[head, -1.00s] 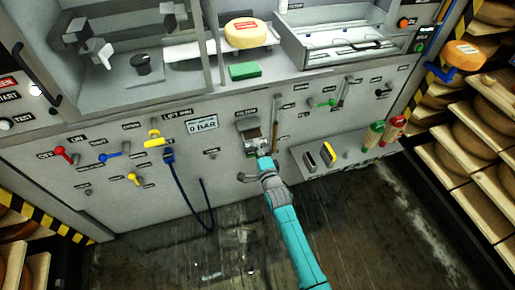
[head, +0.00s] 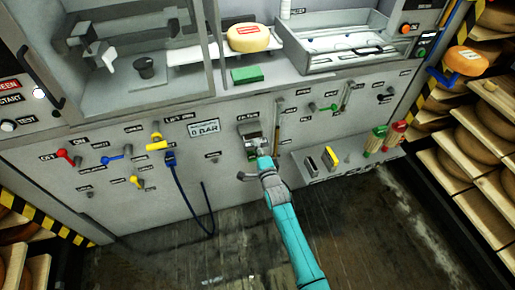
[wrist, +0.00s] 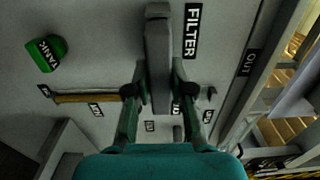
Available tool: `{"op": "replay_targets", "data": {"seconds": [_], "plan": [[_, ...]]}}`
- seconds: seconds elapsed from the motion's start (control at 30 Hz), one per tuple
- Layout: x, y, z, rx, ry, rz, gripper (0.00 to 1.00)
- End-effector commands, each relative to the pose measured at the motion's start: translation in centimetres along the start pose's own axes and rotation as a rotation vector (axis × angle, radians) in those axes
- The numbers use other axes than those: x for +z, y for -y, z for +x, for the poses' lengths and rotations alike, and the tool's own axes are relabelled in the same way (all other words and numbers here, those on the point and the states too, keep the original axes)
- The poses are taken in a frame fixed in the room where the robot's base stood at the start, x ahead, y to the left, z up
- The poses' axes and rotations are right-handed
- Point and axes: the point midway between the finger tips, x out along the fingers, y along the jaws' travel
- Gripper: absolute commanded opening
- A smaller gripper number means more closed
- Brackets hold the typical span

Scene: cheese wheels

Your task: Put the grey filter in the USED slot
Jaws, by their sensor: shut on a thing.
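My gripper (wrist: 159,88) is shut on a long grey block, which looks like the grey filter (wrist: 158,48), beside the FILTER label in the wrist view. The block lies between the two fingers and runs up past their tips. In the head view my gripper (head: 263,160) is just below the small grey filter housing (head: 248,127) on the panel, and the held block is too small to make out. I cannot read a USED label in either view.
A ledge (head: 348,168) right of my gripper holds a dark block (head: 310,162), a yellow-edged block (head: 330,157) and green (head: 375,138) and red (head: 394,135) handled items. A blue hose (head: 185,195) hangs to the left. Levers stick out from the panel.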

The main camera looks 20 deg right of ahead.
Motion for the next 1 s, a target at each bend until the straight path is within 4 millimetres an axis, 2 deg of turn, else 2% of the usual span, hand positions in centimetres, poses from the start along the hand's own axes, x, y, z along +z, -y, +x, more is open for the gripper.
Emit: {"op": "replay_targets", "data": {"seconds": [1.0], "plan": [[0.0, 0.0, 2.2, -0.001, 0.000, 0.000, 0.00]]}}
